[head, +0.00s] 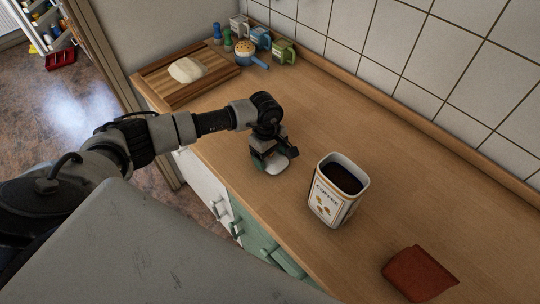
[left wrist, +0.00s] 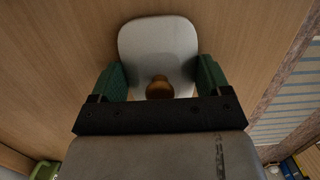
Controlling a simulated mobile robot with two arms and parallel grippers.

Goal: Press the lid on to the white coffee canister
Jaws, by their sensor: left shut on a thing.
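The white coffee canister (head: 328,201) stands upright on the wooden counter, its top open and dark contents showing inside. My left gripper (head: 269,162) is left of the canister and slightly farther back, apart from it. It is shut on the white lid (head: 279,168). In the left wrist view the lid (left wrist: 158,45) has rounded corners and a brown knob (left wrist: 159,88) between the green fingers of the left gripper (left wrist: 160,82). The fingers hide part of the lid's sides. Whether the lid touches the counter is unclear. My right gripper is not in view.
A reddish-brown object (head: 419,274) lies on the counter (head: 430,205) at the front right. A cutting board (head: 160,86) with pale dough (head: 187,70) lies at the back left. Several mugs, including a green one (head: 284,51), stand by the tiled wall. The counter around the canister is clear.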

